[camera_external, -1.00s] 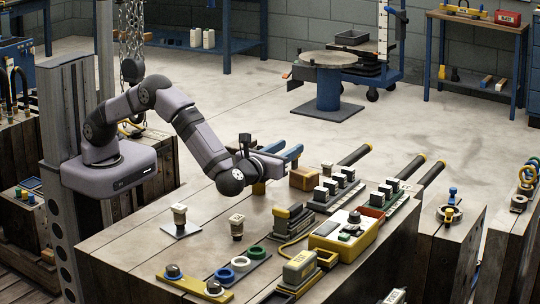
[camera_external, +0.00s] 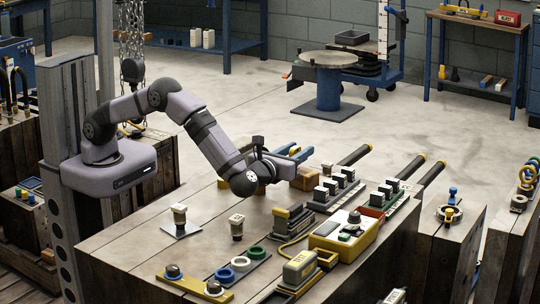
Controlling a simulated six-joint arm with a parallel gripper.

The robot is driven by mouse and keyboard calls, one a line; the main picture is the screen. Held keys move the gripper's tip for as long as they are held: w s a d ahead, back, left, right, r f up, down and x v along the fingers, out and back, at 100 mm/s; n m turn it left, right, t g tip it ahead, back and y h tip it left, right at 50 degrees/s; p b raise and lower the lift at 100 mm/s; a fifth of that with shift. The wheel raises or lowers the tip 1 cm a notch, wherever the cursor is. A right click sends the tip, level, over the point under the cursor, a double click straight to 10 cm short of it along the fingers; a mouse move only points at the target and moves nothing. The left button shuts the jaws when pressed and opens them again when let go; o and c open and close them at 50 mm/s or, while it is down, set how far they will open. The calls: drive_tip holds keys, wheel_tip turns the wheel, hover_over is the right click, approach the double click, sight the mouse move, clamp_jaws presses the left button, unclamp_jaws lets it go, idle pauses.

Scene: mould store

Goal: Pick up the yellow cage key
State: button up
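I cannot clearly make out which thing is the yellow cage key. A small yellow piece (camera_external: 259,188) shows on the bench just behind my wrist, mostly hidden by it, and its shape cannot be told. My gripper (camera_external: 297,154) has blue fingers, which look spread apart with nothing seen between them. It is above the far side of the bench, close over a brown wooden block (camera_external: 306,183) that it partly covers in this view.
The bench (camera_external: 140,238) holds a yellow control box (camera_external: 343,235), a yellow-based grey unit (camera_external: 299,267), a yellow strip with knobs (camera_external: 193,287), a ring rack (camera_external: 240,265) and two upright knobs. Dark rods (camera_external: 355,155) jut past the far edge. The bench's left part is fairly clear.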

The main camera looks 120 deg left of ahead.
drive_tip(key=shift+a, duration=1.25)
drive_tip(key=shift+c, duration=0.3)
clamp_jaws()
drive_tip(key=shift+r, duration=0.1)
